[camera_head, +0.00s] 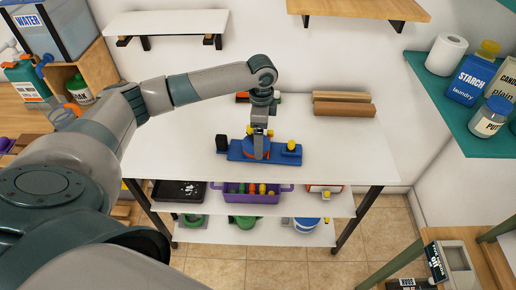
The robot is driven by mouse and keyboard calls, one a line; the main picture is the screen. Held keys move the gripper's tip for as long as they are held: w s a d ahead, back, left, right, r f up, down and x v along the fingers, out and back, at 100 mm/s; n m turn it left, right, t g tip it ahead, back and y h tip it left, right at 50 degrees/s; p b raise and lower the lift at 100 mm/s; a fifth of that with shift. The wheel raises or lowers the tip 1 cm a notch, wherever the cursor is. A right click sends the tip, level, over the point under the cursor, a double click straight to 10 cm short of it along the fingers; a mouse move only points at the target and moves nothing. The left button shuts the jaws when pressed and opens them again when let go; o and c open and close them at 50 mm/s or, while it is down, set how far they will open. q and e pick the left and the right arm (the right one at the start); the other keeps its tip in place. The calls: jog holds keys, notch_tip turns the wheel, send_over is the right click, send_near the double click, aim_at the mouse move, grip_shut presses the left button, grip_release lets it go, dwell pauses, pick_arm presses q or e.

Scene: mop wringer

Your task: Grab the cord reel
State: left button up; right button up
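My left gripper (260,145) points straight down over the middle of a blue base (235,152) on the white table. The base carries a black block (222,142) at its left end and a yellow knob (291,146) at its right end. An orange and blue round part (250,150) sits in the middle of the base, partly hidden by the gripper fingers. I cannot tell whether the fingers touch or hold it. No thing is clearly recognisable as a cord reel; this round part may belong to one. My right gripper is not in view.
The white table (185,148) is mostly bare around the base. Two brown blocks (343,110) lie at its back right, and a small orange item (242,97) is behind my arm. Lower shelves hold a black tray (180,191) and a purple crate (250,198). A teal shelf (458,118) is at right.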

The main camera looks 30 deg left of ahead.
pick_arm(q)
jog(key=shift+f+p, duration=0.45)
jog(key=shift+f, duration=2.1)
jog(key=c, duration=1.5)
